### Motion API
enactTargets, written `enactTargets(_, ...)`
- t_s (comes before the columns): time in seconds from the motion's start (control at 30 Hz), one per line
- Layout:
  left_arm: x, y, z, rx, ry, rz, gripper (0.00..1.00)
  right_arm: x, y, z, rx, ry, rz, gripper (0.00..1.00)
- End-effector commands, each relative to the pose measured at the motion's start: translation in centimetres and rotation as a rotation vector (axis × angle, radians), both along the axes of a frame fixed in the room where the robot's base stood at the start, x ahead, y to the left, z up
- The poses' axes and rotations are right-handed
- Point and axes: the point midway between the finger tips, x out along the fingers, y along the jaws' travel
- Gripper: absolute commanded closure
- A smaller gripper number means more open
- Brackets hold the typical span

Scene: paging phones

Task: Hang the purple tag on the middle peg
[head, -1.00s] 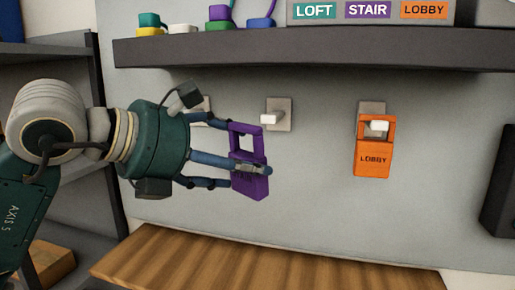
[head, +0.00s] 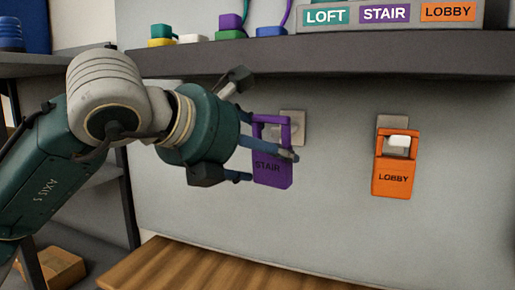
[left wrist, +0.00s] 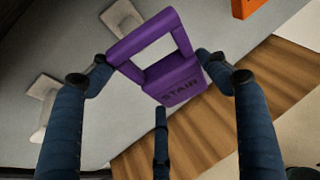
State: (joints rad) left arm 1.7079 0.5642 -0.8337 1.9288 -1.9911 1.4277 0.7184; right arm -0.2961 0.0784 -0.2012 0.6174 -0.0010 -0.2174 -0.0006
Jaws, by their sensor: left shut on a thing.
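The purple tag (head: 271,172), marked STAIR, hangs upright in my left gripper (head: 283,156), with its open frame at the top. The gripper is shut on it from the left, fingers across its body. In the head view the tag's frame overlaps the left side of the middle peg's plate (head: 296,128); the peg itself is mostly hidden. My right gripper is not in view.
An orange LOBBY tag (head: 394,178) hangs on the right peg (head: 397,142). A dark shelf (head: 330,54) with name labels juts out above the pegs. A wooden surface (head: 185,268) lies below. Another peg plate (left wrist: 44,89) shows at left in the wrist view.

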Motion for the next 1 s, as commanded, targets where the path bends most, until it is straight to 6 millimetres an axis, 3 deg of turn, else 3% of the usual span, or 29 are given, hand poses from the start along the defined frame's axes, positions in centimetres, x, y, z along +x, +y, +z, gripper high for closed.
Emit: enactTargets(1.0,5.8,-1.9,-0.2,-0.002,0.0,-0.001,0.65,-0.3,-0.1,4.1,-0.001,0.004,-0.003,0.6)
